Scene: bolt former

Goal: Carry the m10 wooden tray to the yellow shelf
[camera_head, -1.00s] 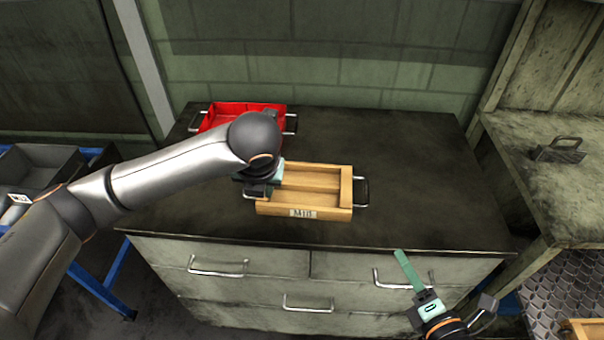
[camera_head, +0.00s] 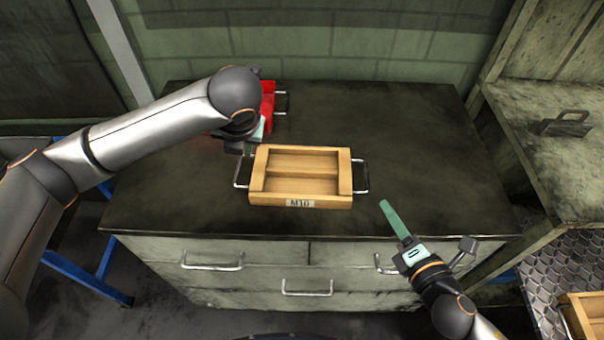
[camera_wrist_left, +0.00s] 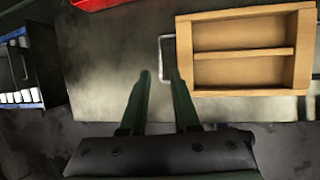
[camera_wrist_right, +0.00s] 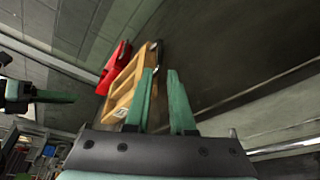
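The M10 wooden tray (camera_head: 300,202) sits flat on the dark top of the drawer cabinet, with a metal handle at each end. It also shows in the left wrist view (camera_wrist_left: 245,93) and the right wrist view (camera_wrist_right: 126,88). My left gripper (camera_wrist_left: 160,78) is open just off the tray's left handle (camera_wrist_left: 166,52); one fingertip is close to the handle and contact cannot be told. In the head view my left arm hides most of its fingers. My right gripper (camera_head: 385,204) is open and empty, in front of and right of the tray's right handle (camera_head: 361,176). The yellow shelf cannot be made out.
A red tray (camera_head: 268,98) stands behind, partly hidden by my left arm. The cabinet top (camera_head: 420,140) is clear at the right. A worn bench (camera_head: 545,160) with a metal bracket (camera_head: 567,124) stands at right. Another wooden tray (camera_head: 585,312) lies low at the right.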

